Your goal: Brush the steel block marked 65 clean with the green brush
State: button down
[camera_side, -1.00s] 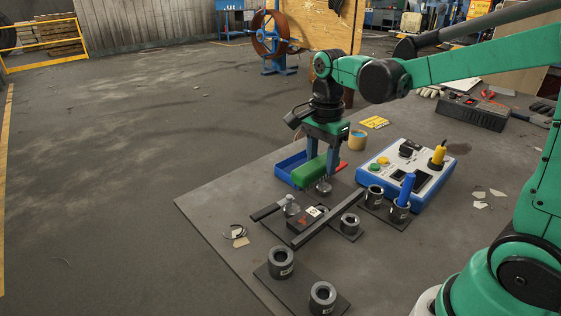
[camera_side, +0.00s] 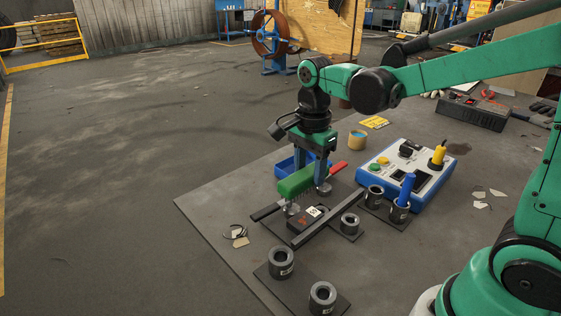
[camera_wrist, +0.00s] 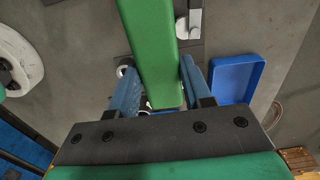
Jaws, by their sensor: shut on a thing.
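My gripper (camera_side: 306,180) is shut on the green brush (camera_side: 297,182), which lies level between its two blue-grey fingers with dark bristles down. In the wrist view the brush (camera_wrist: 155,50) runs away from my gripper (camera_wrist: 160,92). The dark steel block (camera_side: 302,222) sits by a long dark bar, with a white label on top, its number too small to read surely, and reddish-brown marks on its surface. The brush is above the block's far side, near a silver knob (camera_side: 292,209). I cannot tell whether the bristles touch anything.
A blue tray (camera_side: 283,167) stands behind the brush; a red-handled item (camera_side: 338,168) lies beside it. The white-blue control box (camera_side: 408,172) and dark cylinders (camera_side: 375,194) stand right. More cylinders (camera_side: 281,263) stand in front. The table's left part is clear.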

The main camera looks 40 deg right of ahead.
jog(key=shift+f, duration=0.8)
